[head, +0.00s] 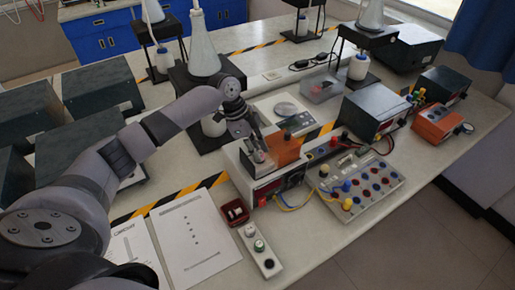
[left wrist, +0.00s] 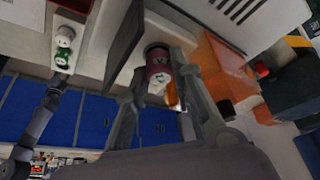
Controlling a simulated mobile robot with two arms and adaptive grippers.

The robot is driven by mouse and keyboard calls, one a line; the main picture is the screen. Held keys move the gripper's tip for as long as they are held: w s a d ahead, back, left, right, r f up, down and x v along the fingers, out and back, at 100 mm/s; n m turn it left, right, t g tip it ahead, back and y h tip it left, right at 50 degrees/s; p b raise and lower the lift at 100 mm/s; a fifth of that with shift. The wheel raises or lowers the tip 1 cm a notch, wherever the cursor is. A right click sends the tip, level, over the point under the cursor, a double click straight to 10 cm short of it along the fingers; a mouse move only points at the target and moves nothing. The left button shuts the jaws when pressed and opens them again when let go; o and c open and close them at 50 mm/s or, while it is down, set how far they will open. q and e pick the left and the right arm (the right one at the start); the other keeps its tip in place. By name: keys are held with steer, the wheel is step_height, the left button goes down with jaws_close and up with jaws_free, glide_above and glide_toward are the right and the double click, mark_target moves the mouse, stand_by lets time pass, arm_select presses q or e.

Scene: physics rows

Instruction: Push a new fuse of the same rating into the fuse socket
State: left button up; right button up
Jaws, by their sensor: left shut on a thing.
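My left gripper (head: 258,143) is over the white box (head: 232,152) with a red-lit front. In the left wrist view its two fingers (left wrist: 166,76) are shut on a maroon cylinder with a pale end, the fuse (left wrist: 157,60). The fuse points towards the white box; whether it is in the socket, I cannot tell, as the socket itself is hidden. A pale strip (head: 249,235) in front holds a white fuse-like piece (head: 250,231) and a green one (head: 259,245), with a dark spot at its near end. My right gripper is not in view.
An orange box (head: 286,148) stands close right of the gripper. A grey panel (head: 352,205) with wires and terminals is further right. Papers (head: 195,240) lie at front left.

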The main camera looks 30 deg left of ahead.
arm_select(q)
steer(key=shift+f, duration=0.1)
steer(key=o, duration=1.1)
steer(key=shift+c, duration=0.2)
steer(key=shift+o, duration=0.4)
steer(key=o, duration=0.3)
steer(key=shift+s+r+p, duration=0.1)
steer(key=shift+r+p, duration=1.2)
steer(key=shift+r, duration=0.1)
steer(key=shift+r+p, duration=1.95)
